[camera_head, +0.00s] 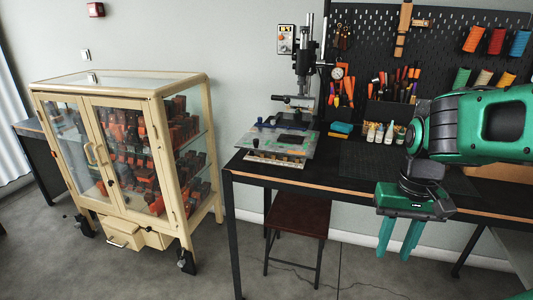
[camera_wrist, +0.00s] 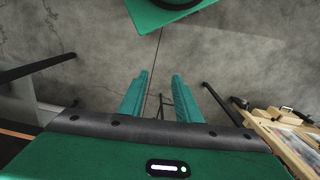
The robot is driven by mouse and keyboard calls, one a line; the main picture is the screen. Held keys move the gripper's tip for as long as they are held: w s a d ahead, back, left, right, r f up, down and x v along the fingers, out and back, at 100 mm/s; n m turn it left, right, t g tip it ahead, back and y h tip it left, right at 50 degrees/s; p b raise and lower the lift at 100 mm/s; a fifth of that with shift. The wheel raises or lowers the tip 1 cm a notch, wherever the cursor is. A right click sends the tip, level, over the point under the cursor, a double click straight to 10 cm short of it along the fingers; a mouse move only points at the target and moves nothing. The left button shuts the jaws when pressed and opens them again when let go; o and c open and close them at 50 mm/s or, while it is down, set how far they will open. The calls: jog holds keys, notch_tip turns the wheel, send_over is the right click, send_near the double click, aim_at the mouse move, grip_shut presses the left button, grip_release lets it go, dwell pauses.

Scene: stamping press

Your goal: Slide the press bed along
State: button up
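The stamping press (camera_head: 303,75) stands at the left end of the dark workbench, with an upright column and a dark head. Its press bed (camera_head: 264,141) appears to be the flat grey plate low at its front, near the bench's left edge. Small dark and coloured items lie on the plate. My gripper (camera_head: 396,256) hangs in front of the bench, well to the right of the press, fingers pointing down. In the wrist view its two green fingers (camera_wrist: 160,76) are apart with only floor between them. The press does not show in the wrist view.
The workbench (camera_head: 350,183) has a dark mat and small bottles (camera_head: 380,132) behind. A pegboard (camera_head: 445,50) with tools rises at the back. A dark red stool (camera_head: 300,217) stands under the bench front. A cream glass cabinet (camera_head: 125,140) stands left. Floor in front is clear.

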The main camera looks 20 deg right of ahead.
jog(key=shift+d, duration=0.3)
jog(key=shift+s, duration=0.1)
